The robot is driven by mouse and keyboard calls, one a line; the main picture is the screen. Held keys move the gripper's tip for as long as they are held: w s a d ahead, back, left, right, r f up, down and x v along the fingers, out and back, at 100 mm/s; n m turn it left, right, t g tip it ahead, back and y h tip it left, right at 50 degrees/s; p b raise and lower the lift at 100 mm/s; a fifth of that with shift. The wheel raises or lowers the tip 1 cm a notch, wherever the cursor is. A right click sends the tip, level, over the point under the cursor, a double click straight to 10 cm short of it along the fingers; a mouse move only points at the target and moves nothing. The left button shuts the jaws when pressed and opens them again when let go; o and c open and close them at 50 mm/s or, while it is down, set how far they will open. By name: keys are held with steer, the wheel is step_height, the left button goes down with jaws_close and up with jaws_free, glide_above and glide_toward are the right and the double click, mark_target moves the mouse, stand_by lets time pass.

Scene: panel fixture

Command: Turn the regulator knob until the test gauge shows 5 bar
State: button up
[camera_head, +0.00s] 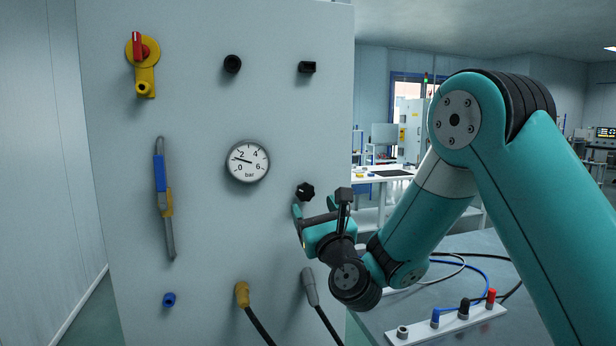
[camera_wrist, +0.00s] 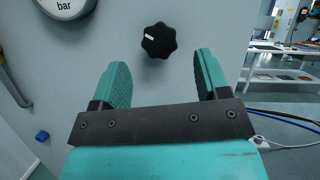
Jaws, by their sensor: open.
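The black lobed regulator knob (camera_head: 305,191) is on the pale panel, right of and below the gauge. In the wrist view the knob (camera_wrist: 158,41) lies beyond the fingertips, between them; its white mark points left. The round white test gauge (camera_head: 247,161) is marked 0 to 6 bar; its needle points left, between 0 and 2. Only the gauge's lower edge (camera_wrist: 66,8) shows in the wrist view. My gripper (camera_head: 314,208) is open in front of the panel, just below the knob. In the wrist view my gripper (camera_wrist: 161,72) has nothing between its teal fingers.
The panel also bears a yellow-and-red switch (camera_head: 144,62), black fittings (camera_head: 232,64) above, and a blue-and-yellow tool (camera_head: 163,197) at left. Cables hang from a yellow plug (camera_head: 242,294) and a grey plug (camera_head: 310,287) below. A socket strip (camera_head: 447,325) lies at lower right.

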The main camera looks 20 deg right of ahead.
mark_target(307, 196)
steer(key=p+x, duration=0.3)
steer(key=shift+r, duration=0.3)
steer(key=shift+w+p, duration=0.6)
steer(key=shift+p, duration=0.15)
steer(key=shift+c, duration=0.5)
steer(key=c, duration=0.8)
steer(key=shift+f, duration=0.1)
steer(key=shift+n+b, duration=0.5)
steer(key=shift+b, duration=0.15)
